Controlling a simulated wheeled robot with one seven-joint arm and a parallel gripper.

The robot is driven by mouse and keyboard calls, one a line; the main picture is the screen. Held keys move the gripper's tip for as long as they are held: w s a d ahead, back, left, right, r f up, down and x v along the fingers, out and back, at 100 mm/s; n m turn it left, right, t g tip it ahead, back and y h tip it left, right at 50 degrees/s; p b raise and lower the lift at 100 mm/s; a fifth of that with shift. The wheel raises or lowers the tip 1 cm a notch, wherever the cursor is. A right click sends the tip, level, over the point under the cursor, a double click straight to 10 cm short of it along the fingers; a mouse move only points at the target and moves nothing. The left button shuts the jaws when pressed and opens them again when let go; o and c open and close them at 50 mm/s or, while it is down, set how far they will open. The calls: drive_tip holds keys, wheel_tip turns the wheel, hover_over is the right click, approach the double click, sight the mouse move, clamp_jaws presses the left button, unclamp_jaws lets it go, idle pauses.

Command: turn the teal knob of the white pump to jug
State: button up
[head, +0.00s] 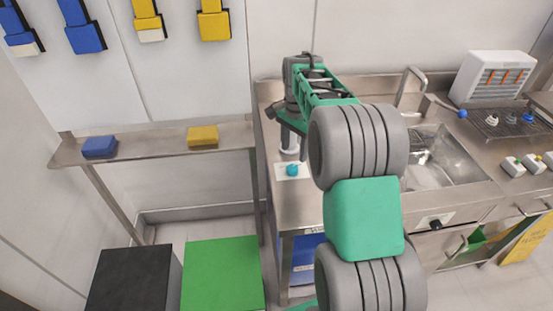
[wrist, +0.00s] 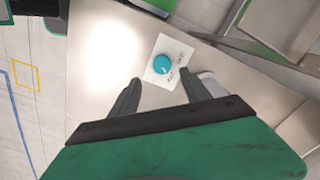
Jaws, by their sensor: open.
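The teal knob (head: 292,170) sits on a small white plate (head: 303,172) on the steel counter, left of my arm in the head view. In the wrist view the teal knob (wrist: 162,64) is round, on its white label plate (wrist: 177,58) with small dark lettering too small to read. My gripper (wrist: 159,88) is open and empty, its two dark fingers apart, with the knob just beyond and between the tips. The fingers do not appear to touch the knob.
A sink (head: 440,165) lies to the right of my arm, with a white rack unit (head: 492,78) behind. A shelf (head: 150,147) at left holds a blue block (head: 99,147) and a yellow block (head: 202,135). Black (head: 130,280) and green (head: 222,275) boxes stand below it.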

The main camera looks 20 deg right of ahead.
sight(293, 168)
drive_tip(key=shift+w+f, duration=0.25)
wheel_tip(293, 168, down, 7)
drive_tip(key=shift+f+p, duration=0.15)
drive_tip(key=shift+p, duration=0.4)
clamp_jaws()
